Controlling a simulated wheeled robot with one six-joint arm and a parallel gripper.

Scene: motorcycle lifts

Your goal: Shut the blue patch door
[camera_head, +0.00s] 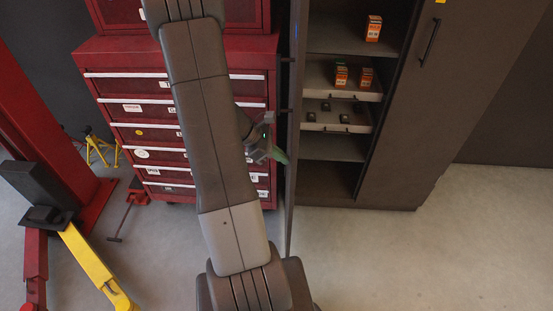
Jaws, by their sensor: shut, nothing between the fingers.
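The cabinet door with the blue patch (293,110) stands open, seen nearly edge-on as a tall dark strip left of the grey cabinet's opening. A thin blue mark (297,31) shows near its top. My gripper (279,155) is on the left of this door, beside its outer side. My arm crosses the middle of the view and hides part of the gripper's wrist.
The open cabinet has shelves (333,147) with small orange boxes (374,28) and dark items. The right door (430,100) is shut, with a handle and a yellow patch (441,1). A red tool chest (125,105) stands left. A red and yellow lift (85,258) is far left. Floor (400,255) is clear at right.

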